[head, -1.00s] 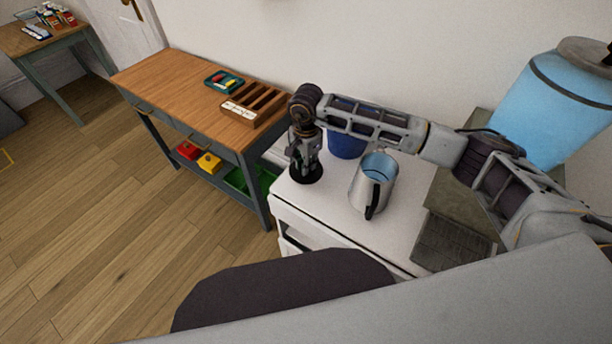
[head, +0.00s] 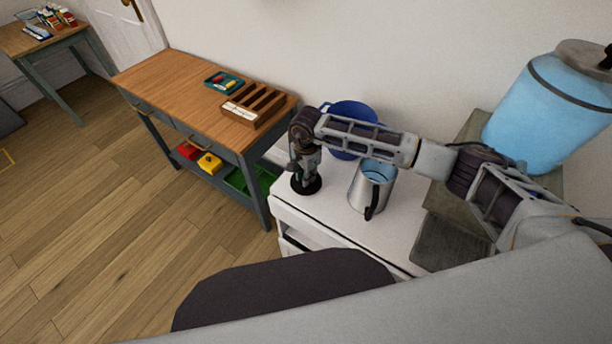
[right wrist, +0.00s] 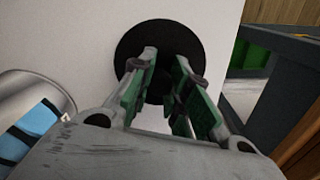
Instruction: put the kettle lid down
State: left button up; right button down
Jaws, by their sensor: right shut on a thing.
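The kettle lid (head: 309,188) is a round black disc at the left end of the white counter top, left of the kettle. It also shows in the right wrist view (right wrist: 128,45) against the white surface. My right gripper (head: 306,180) points down over the lid and is shut on its middle; the fingers (right wrist: 165,85) hide the knob. I cannot tell whether the lid touches the counter. The metal kettle (head: 369,191) stands upright and open, with blue inside and a black handle toward me. My left gripper is not in view.
A blue pot (head: 349,114) stands behind my right arm. A blue water container (head: 545,115) stands at the right. A wooden side table (head: 181,84) at the left holds a slotted brown rack (head: 254,106) and a teal tray (head: 224,81). Some counter is free in front of the kettle.

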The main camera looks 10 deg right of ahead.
jog(key=shift+f, duration=0.2)
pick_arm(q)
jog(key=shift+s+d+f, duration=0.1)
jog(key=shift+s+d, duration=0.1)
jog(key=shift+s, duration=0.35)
pick_arm(e)
jog(key=shift+f, duration=0.1)
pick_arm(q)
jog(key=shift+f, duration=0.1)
pick_arm(e)
jog(key=c, duration=1.4)
grip_release()
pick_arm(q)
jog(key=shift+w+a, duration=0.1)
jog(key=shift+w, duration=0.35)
pick_arm(e)
jog(key=shift+o, duration=0.2)
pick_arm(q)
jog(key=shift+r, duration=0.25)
